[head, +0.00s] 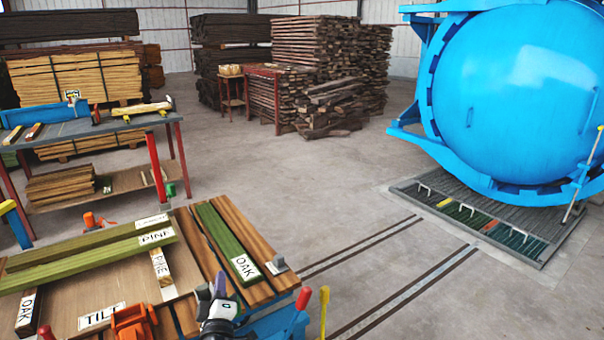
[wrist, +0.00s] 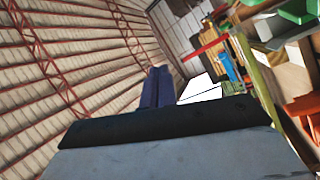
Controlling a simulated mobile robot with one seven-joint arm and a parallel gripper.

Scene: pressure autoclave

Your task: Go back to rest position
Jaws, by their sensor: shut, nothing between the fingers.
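My gripper (head: 218,285) shows at the bottom of the head view, at the front edge of the near workbench. Its dark blue fingers point up and are shut with nothing between them. In the wrist view the two fingers (wrist: 157,88) stand side by side, pressed together, with the roof behind them. A green board labelled OAK (head: 225,235) lies just behind the gripper on the bench. Boards labelled PINE (head: 90,258) lie to its left, apart from the gripper. The lower part of my arm is cut off by the frame.
The near workbench (head: 75,290) also carries a TILT label and an orange clamp (head: 133,322). A second bench (head: 75,133) stands behind. The blue autoclave (head: 520,95) is shut at right, above a floor grate (head: 480,222). Rails (head: 400,298) cross otherwise open floor.

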